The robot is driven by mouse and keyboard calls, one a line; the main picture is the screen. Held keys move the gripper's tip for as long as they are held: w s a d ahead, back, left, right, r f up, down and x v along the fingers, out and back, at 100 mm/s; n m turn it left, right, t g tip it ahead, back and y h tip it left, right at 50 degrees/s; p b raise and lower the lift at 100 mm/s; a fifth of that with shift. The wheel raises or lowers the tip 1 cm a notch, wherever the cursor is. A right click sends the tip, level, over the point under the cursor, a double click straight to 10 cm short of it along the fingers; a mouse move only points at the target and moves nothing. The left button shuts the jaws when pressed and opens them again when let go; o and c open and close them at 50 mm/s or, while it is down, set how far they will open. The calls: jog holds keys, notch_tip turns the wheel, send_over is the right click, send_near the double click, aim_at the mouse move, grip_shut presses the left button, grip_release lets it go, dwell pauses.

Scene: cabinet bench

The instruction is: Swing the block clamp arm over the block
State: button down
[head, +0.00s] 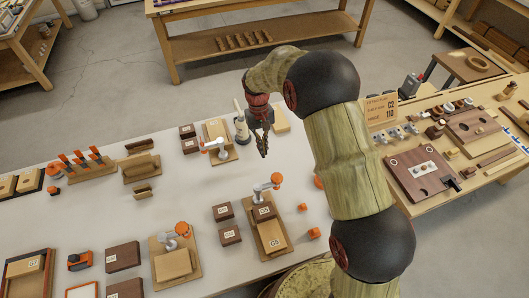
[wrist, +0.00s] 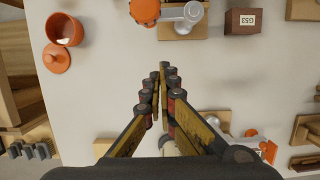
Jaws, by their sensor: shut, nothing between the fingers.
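Several small clamps with pale arms and orange knobs stand on wooden boards; I cannot tell which one is the block clamp. One clamp (head: 266,187) is at the back of a board with a dark block (head: 264,211) and a light wooden block on it. Another clamp (head: 177,233) is behind a light block (head: 173,264) at front left. A third clamp (head: 215,145) is farther back. My gripper (head: 263,150) hangs above the bench, behind the middle clamp, shut and empty. In the wrist view its fingertips (wrist: 158,76) are over bare bench, with an orange-knobbed clamp (wrist: 178,14) ahead.
A numbered dark block (wrist: 243,20) is beyond my gripper at right in the wrist view. An orange pot (wrist: 64,30) and its lid (wrist: 57,60) are at left. Loose dark blocks (head: 123,256) stand around the boards. Bare bench (head: 190,190) lies left of my gripper.

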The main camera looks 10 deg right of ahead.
aim_at(267, 185)
jog(key=s+d+f, duration=0.1)
jog(key=s+f, duration=0.4)
jog(key=f, duration=0.2)
jog(key=shift+s+b, duration=0.4)
jog(key=shift+b, duration=0.05)
